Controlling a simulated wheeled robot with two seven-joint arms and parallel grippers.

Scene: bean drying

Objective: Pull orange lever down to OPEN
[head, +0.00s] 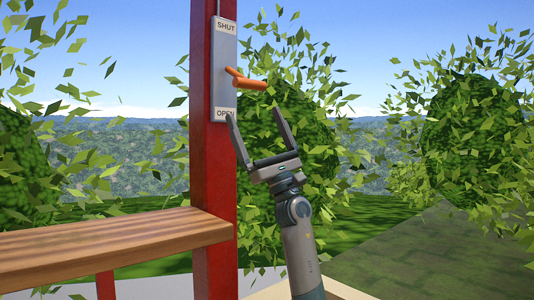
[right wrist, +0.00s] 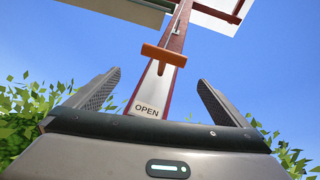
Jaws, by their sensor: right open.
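The orange lever (head: 247,80) sticks out to the right from a pale plate (head: 222,60) on a red post. The plate reads SHUT at its top and OPEN at its bottom, and the lever stands about midway between. My right gripper (head: 254,115) is open and empty, just below the lever, with its fingers pointing up. In the right wrist view the orange lever (right wrist: 164,55) shows ahead, beyond and between the two fingers (right wrist: 158,88), and nothing is seen touching it. The OPEN label (right wrist: 147,109) shows between the fingers. My left gripper is not in view.
The red post (head: 213,170) rises left of my right gripper. A wooden shelf or board (head: 110,243) reaches in from the left to the post. Bushes (head: 290,130) stand behind. The air right of the gripper looks free.

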